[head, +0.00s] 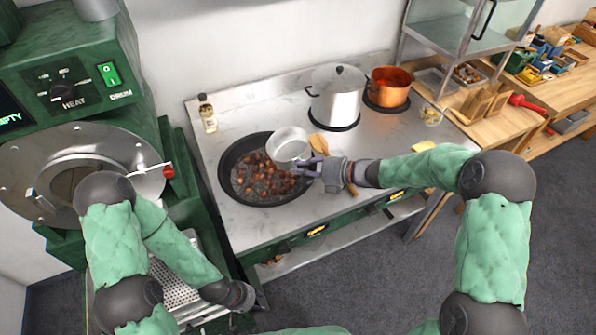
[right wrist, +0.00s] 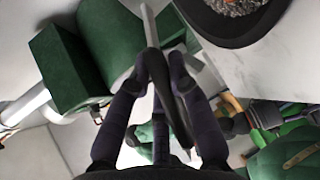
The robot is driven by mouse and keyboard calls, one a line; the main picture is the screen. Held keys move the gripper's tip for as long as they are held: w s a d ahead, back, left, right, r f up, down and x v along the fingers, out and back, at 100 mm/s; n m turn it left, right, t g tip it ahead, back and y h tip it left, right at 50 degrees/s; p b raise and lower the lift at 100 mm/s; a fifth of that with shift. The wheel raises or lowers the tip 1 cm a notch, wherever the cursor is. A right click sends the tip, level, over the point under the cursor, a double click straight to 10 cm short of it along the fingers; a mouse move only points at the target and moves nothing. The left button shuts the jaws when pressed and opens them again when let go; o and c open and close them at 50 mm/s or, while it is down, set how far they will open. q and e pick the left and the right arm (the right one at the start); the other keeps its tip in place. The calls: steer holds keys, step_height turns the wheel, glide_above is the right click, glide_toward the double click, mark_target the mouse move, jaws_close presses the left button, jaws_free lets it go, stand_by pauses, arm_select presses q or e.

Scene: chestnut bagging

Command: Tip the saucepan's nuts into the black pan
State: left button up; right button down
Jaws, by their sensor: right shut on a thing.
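The silver saucepan (head: 289,147) is held over the right part of the black pan (head: 226,184), and it looks tilted. No nuts show in the part of its inside that I can see. Brown chestnuts (head: 258,178) lie spread in the black pan. My right gripper (head: 310,168) is shut on the saucepan's handle; the right wrist view shows its fingers (right wrist: 165,75) closed around it. The black pan's dark rim (right wrist: 215,35) shows at that view's top right. My left gripper (head: 242,297) is low, beside the green machine, away from the pans; its fingers are unclear.
A lidded steel pot (head: 336,98) and a copper pot (head: 389,88) stand at the back of the stove. A bottle (head: 207,113) stands at its left rear. A wooden spoon (head: 319,144) lies beside the black pan. The green roaster (head: 70,85) fills the left.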

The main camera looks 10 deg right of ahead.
steer(key=shift+w+d+r+m+y+b, duration=0.15)
steer(key=shift+d+m+y+b, duration=0.25)
steer(key=shift+m+y+b, duration=0.5)
steer(key=shift+r+p, duration=0.85)
steer(key=shift+r, duration=0.8)
